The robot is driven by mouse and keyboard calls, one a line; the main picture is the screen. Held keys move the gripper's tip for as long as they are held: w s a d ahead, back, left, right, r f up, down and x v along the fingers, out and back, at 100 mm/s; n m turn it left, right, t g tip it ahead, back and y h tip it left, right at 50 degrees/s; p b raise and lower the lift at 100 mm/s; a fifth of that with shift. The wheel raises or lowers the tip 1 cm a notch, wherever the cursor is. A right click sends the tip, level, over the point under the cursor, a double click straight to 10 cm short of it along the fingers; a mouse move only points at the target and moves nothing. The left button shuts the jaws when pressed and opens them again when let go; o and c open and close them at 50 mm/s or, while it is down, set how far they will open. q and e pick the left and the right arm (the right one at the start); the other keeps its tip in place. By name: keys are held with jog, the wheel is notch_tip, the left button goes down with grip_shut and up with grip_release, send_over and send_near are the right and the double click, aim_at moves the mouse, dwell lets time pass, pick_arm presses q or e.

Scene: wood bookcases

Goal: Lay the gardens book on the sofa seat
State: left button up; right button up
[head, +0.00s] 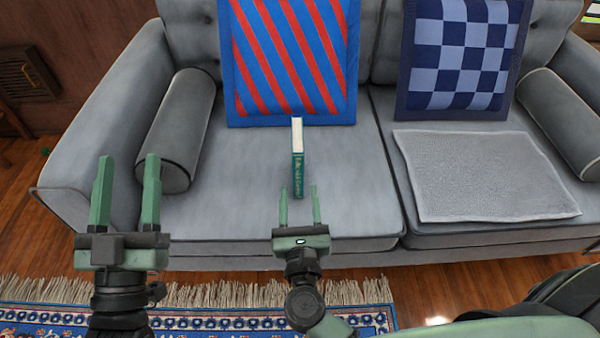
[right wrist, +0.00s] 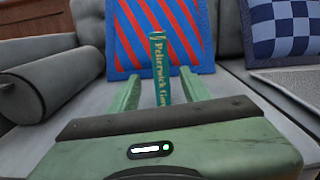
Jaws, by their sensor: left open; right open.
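The gardens book (head: 298,172) is a thin teal book with pale page edges. It looks upright on the left seat cushion of the grey sofa (head: 235,215), its lettered spine toward me. My right gripper (head: 299,190) is open, with the lower part of the book showing between its fingers. In the right wrist view the spine (right wrist: 161,70) rises between the two green fingers, with a gap on each side. The book's foot is hidden there by my gripper body. My left gripper (head: 129,160) is open and empty, in front of the sofa's left arm.
A red-and-blue striped cushion (head: 290,60) leans on the backrest behind the book. A checked cushion (head: 462,55) and a flat grey cloth (head: 480,172) occupy the right seat. A bolster (head: 180,125) lies at the left arm. A fringed rug (head: 200,318) is on the floor.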

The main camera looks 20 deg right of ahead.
jog(key=s+r+m+t+y, duration=0.2)
jog(key=r+m+y, duration=0.3)
jog(key=r+m, duration=0.6)
jog(key=s+r+m+t+y, duration=0.1)
jog(key=r+m+y, duration=0.4)
jog(key=r+m, duration=0.5)
jog(key=m+t, duration=0.1)
jog(key=m, duration=0.8)
jog(key=shift+s+a+r+m+t+y, duration=0.15)
jog(key=shift+s+r+m+t+y, duration=0.15)
jog(key=shift+s+r+m+y, duration=0.1)
